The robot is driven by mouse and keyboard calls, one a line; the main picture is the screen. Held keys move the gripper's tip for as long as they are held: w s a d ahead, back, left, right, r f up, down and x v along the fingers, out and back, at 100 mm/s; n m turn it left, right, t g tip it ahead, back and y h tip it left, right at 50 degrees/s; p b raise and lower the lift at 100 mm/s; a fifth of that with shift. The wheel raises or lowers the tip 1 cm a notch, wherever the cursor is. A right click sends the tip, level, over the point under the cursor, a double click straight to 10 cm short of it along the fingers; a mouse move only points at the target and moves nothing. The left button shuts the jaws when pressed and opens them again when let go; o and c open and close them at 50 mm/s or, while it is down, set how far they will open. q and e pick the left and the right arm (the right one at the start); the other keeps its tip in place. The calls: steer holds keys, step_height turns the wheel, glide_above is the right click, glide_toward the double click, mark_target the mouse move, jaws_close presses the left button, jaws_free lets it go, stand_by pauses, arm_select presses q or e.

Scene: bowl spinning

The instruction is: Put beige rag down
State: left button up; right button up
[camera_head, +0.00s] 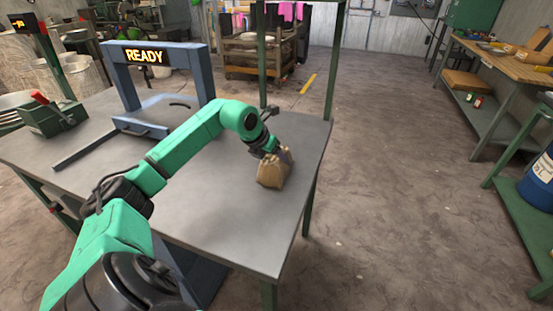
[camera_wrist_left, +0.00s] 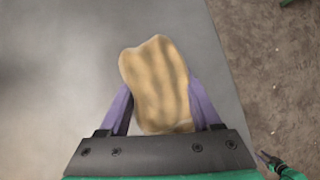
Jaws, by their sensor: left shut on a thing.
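The beige rag (camera_head: 272,172) is a bunched, folded cloth at the right end of the grey table (camera_head: 225,215). My left gripper (camera_head: 275,152) is shut on the rag and reaches it from above. In the left wrist view the rag (camera_wrist_left: 158,85) sits between the two purple fingers of my left gripper (camera_wrist_left: 160,105), with the table top behind it. I cannot tell whether the rag touches the table or hangs just above it.
A blue frame with a READY sign (camera_head: 145,57) stands on the table's back left, beside a green box with a red lever (camera_head: 50,115). The table's right edge is close to the rag. A workbench (camera_head: 510,65) stands at far right. The floor between is clear.

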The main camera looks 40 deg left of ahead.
arm_select(q)
steer(key=o, duration=0.9)
steer(key=shift+f, duration=0.15)
steer(key=o, duration=0.4)
steer(key=shift+r, duration=0.25)
steer(key=b+v, duration=0.4)
steer(key=v, duration=0.8)
